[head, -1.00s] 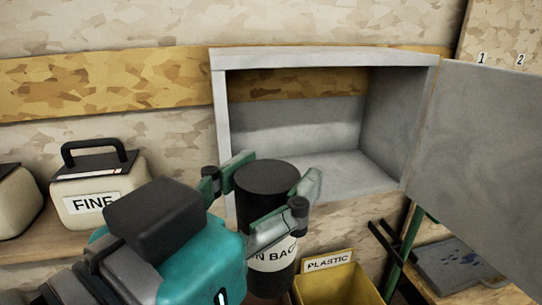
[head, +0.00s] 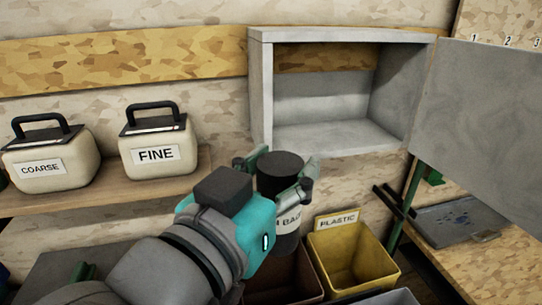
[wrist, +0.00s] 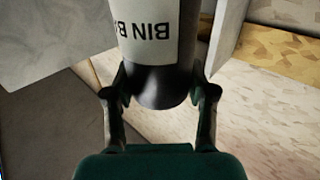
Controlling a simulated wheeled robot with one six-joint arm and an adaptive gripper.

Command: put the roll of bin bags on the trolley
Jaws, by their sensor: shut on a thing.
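The roll of bin bags (head: 284,205) is a black cylinder with a white label, held upright in front of the lower left of an open grey cabinet. In the wrist view the roll (wrist: 155,45) shows its label upside down and runs out of the top edge. My gripper (head: 279,172) is shut around the roll, one finger on each side; it also shows in the wrist view (wrist: 160,93). I cannot make out the trolley for certain in either view.
The cabinet (head: 260,95) is empty, its door (head: 480,110) swung open to the right. COARSE (head: 50,155) and FINE (head: 155,145) containers stand on a shelf at left. A yellow PLASTIC bin (head: 350,265) and a brown bin (head: 285,280) stand below. A workbench (head: 480,255) is at right.

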